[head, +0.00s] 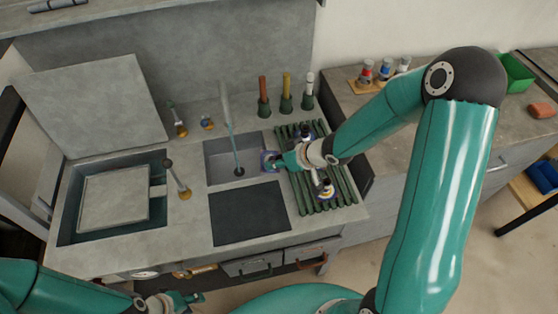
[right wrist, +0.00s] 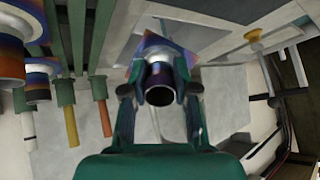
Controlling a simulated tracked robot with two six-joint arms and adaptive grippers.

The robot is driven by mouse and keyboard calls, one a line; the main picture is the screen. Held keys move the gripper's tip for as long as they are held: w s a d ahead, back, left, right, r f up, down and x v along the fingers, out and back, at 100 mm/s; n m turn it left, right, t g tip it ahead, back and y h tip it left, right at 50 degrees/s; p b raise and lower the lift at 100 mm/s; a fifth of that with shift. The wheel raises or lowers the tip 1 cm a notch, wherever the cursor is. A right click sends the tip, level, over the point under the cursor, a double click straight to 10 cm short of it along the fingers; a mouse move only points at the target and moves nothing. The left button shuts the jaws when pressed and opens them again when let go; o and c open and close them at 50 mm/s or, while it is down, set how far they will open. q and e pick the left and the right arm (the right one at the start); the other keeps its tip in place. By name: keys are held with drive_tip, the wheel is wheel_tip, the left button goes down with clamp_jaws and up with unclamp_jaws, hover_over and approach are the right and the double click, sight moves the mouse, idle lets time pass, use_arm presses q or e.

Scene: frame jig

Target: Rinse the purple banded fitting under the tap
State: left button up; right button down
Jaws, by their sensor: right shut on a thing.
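My right gripper (head: 277,161) is shut on the purple banded fitting (head: 268,160) at the right edge of the sink (head: 222,170). In the right wrist view the fitting (right wrist: 158,72) sits between the two fingers (right wrist: 159,92), its dark round opening facing the camera and a blue, purple and orange flange beyond. The grey tap (head: 225,100) stands behind the sink. A thin bluish stream (head: 234,150) runs down from it to the dark drain. The fitting is to the right of the stream, apart from it. My left gripper (head: 182,300) is low at the front; its finger opening is unclear.
A green slatted rack (head: 341,190) with other fittings lies right of the sink, under my right forearm. Several colored-handled tools (head: 286,92) stand behind it. A dark mat (head: 248,213) lies in front of the sink.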

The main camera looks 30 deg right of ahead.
sight(266, 157)
drive_tip(key=w, duration=0.1)
drive_tip(key=w+a, duration=0.2)
drive_tip(key=shift+w+f+b, duration=0.1)
drive_tip(key=shift+f+b, duration=0.2)
drive_tip(key=shift+b, duration=0.05)
drive_tip(key=w+a+f+p, duration=0.1)
drive_tip(key=w+a, duration=0.3)
drive_tip(key=w, duration=0.3)
drive_tip(key=shift+w, duration=0.25)
idle(2.1)
drive_tip(key=shift+s+f+b, duration=0.1)
drive_tip(key=shift+s+b, duration=3.35)
drive_tip(key=shift+s, duration=1.1)
